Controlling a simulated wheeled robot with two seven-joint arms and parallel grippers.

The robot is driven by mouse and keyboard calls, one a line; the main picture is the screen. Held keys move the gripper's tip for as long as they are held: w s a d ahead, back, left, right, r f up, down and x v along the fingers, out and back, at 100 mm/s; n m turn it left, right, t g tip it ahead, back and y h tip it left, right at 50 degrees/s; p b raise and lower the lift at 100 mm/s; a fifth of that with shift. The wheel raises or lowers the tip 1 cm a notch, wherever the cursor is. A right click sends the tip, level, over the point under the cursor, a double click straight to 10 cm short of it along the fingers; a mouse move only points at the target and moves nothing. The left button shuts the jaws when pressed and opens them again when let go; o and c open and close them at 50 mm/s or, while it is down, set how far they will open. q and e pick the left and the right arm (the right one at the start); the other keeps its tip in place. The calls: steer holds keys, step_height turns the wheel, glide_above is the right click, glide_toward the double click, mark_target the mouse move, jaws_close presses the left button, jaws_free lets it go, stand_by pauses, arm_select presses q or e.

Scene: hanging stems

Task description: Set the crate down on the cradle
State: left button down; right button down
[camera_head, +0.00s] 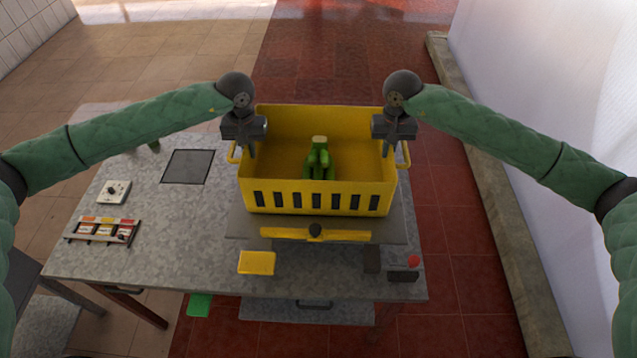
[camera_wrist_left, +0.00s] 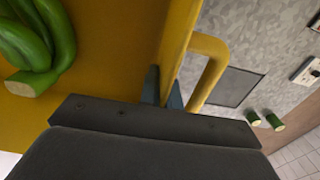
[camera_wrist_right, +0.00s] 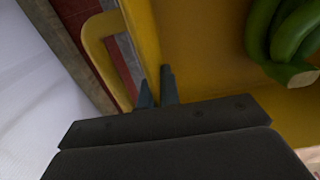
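The yellow crate (camera_head: 318,197) is upright over the right part of the grey table and holds a bunch of green fruit (camera_head: 319,160). Beneath it is a grey platform (camera_head: 240,226) with a yellow bar (camera_head: 280,233) in front, apparently the cradle. Whether the crate touches it is unclear. My left gripper (camera_head: 250,150) is shut on the crate's left end wall; its fingers straddle the wall beside the handle in the left wrist view (camera_wrist_left: 162,92). My right gripper (camera_head: 384,150) is shut likewise on the right end wall, also seen in the right wrist view (camera_wrist_right: 157,92).
On the table (camera_head: 150,245) are a dark square plate (camera_head: 188,166), a dial box (camera_head: 114,192) and a rack of small labelled items (camera_head: 103,231). A yellow block (camera_head: 257,262) and a red button (camera_head: 414,261) sit near the front. Cut green pieces (camera_wrist_left: 262,119) lie at the far left.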

arm_select(q)
steer(key=shift+f, duration=0.25)
arm_select(e)
steer(key=shift+f, duration=0.25)
arm_select(q)
steer(key=c, duration=1.6)
jaws_free()
arm_select(e)
steer(key=c, duration=1.6)
jaws_free()
arm_select(q)
steer(key=shift+r, duration=0.1)
steer(key=shift+r, duration=0.1)
step_height(320, 180, up, 12)
steer(key=shift+f, duration=0.25)
steer(key=shift+r, duration=0.15)
arm_select(e)
step_height(320, 180, up, 12)
steer(key=shift+r, duration=0.1)
